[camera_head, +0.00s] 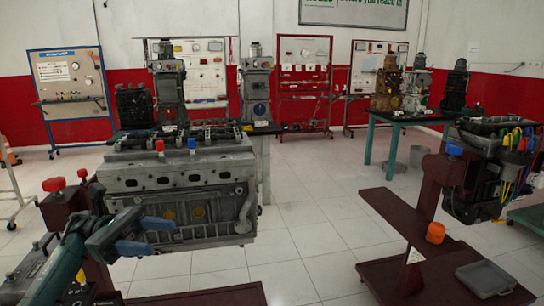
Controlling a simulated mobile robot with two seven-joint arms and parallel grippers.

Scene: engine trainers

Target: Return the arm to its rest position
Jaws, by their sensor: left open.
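My left arm (62,262) reaches in from the lower left. My left gripper (164,236) is open, with its two blue fingers apart and nothing between them. It is in front of the lower left side of a large grey engine block (190,175) on a dark red stand. I cannot tell whether the gripper touches the block. My right gripper is not in view.
A red cap (159,145) and a blue cap (192,142) sit on the block. Another engine stand with coloured-handled tools (520,140) is at the right; its base holds an orange object (435,232) and a grey tray (485,279). Tiled floor (310,220) lies clear between the stands.

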